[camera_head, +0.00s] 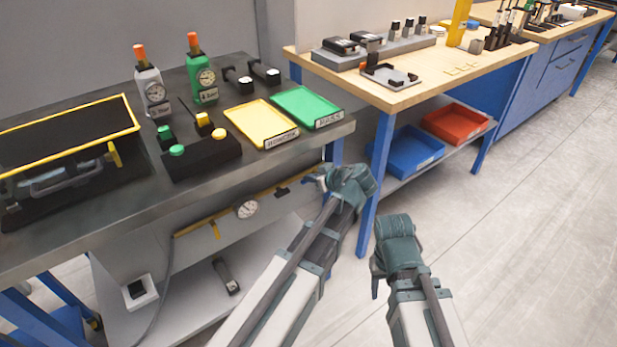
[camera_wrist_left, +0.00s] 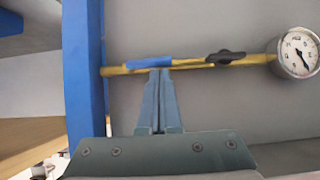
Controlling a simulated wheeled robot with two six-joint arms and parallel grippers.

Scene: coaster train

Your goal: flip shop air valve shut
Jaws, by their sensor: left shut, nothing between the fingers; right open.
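A yellow air pipe (camera_wrist_left: 190,67) runs level along the grey panel in the left wrist view. It carries a blue lever-like handle (camera_wrist_left: 150,62), lying along the pipe, and a black handle (camera_wrist_left: 225,57) to its right. I cannot tell which is the shop air valve. In the head view the pipe (camera_head: 205,225) runs below the metal bench, with the black handle (camera_head: 282,192) on it. My left gripper (camera_wrist_left: 158,75) is shut and empty, its tips just below or at the blue handle; contact is unclear. My right gripper (camera_head: 376,285) is open, low and away from the pipe.
A round gauge (camera_head: 247,209) sits on the pipe. A blue bench leg (camera_wrist_left: 83,75) stands close left of the blue handle in the wrist view. The metal bench top (camera_head: 270,165) overhangs the pipe. Open floor (camera_head: 520,230) lies to the right.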

